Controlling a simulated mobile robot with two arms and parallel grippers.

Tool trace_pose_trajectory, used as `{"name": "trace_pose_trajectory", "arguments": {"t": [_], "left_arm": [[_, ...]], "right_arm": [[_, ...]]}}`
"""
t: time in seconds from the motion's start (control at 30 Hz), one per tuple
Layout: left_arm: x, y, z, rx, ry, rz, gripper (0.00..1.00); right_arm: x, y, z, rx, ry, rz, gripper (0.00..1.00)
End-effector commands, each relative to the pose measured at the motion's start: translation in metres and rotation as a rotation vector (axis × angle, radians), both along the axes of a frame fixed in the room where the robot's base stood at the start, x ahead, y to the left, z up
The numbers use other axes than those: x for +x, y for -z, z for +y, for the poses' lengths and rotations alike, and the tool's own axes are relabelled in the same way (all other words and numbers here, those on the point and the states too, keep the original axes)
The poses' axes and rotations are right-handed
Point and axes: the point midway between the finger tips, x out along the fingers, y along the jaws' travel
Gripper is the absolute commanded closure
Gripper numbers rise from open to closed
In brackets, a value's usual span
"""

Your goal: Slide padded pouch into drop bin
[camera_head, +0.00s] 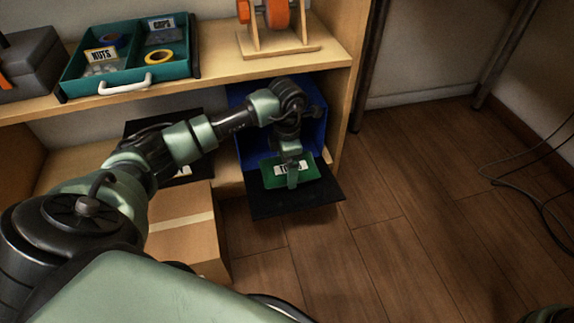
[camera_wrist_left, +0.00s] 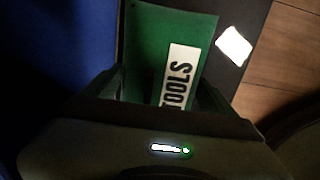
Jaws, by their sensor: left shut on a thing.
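A flat green pouch (camera_head: 306,168) with a white TOOLS label is at the open front of the blue drop bin (camera_head: 314,122), above its black flap (camera_head: 325,192). My left gripper (camera_head: 290,176) points down at the pouch and is shut on it. In the left wrist view the green pouch (camera_wrist_left: 160,40) stretches out between the fingers, with its label facing the camera. The blue bin (camera_wrist_left: 60,45) fills the left of that view. The fingertips are dark and the exact contact is hard to see. My right gripper does not show.
A wooden shelf (camera_head: 225,70) runs above the bin, holding a teal tray (camera_head: 130,72), a grey toolbox (camera_head: 30,65) and an orange reel on a wooden stand (camera_head: 280,48). A cardboard box (camera_head: 185,245) stands left of the flap. Wooden floor (camera_head: 400,220) to the right is clear; cables lie farther right.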

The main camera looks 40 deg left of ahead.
Motion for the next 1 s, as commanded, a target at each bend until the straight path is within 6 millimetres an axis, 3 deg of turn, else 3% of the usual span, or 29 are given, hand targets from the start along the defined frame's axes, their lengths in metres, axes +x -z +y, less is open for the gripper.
{"name": "trace_pose_trajectory", "arguments": {"t": [0.03,0.07,0.1,0.47,0.83,1.0], "left_arm": [[0.000,0.000,0.000,-0.001,0.000,-0.001,0.60],[0.000,0.000,0.000,-0.001,0.000,-0.001,0.05],[0.000,0.000,0.000,-0.001,0.000,-0.001,0.00],[0.000,-0.008,0.000,0.000,0.000,0.000,0.00],[0.000,-0.065,0.000,0.001,0.000,-0.001,0.00],[0.000,-0.079,0.000,0.001,0.000,0.000,0.00]], "right_arm": [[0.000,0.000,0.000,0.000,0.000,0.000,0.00],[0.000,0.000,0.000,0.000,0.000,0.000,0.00],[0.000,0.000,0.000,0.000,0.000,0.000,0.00],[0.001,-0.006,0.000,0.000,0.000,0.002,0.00],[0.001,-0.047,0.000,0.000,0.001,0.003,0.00],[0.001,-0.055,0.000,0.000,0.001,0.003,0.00]]}}
